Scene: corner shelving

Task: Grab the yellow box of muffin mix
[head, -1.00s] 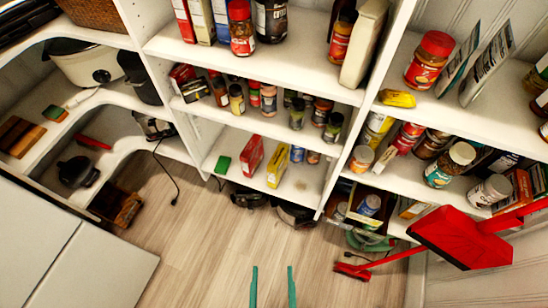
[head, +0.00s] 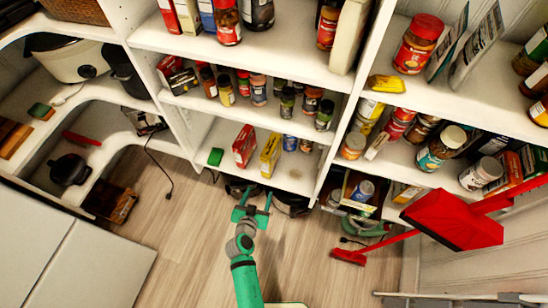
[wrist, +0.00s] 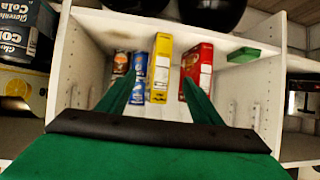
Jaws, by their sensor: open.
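The yellow box of muffin mix (head: 270,155) stands on the lower middle shelf, just right of a red box (head: 244,146). My green gripper (head: 257,195) is open and empty, in front of and below the shelf edge. Its fingers in the wrist view (wrist: 158,88) point toward the yellow box without holding it. I cannot tell the exact gap to the box.
A small green item (head: 215,157) lies left of the red box. Small jars (head: 290,142) stand right of the yellow box. Dark appliances sit on the floor below the shelf. A red dustpan (head: 455,220) is at the right. Open wood floor (head: 180,250) lies in front.

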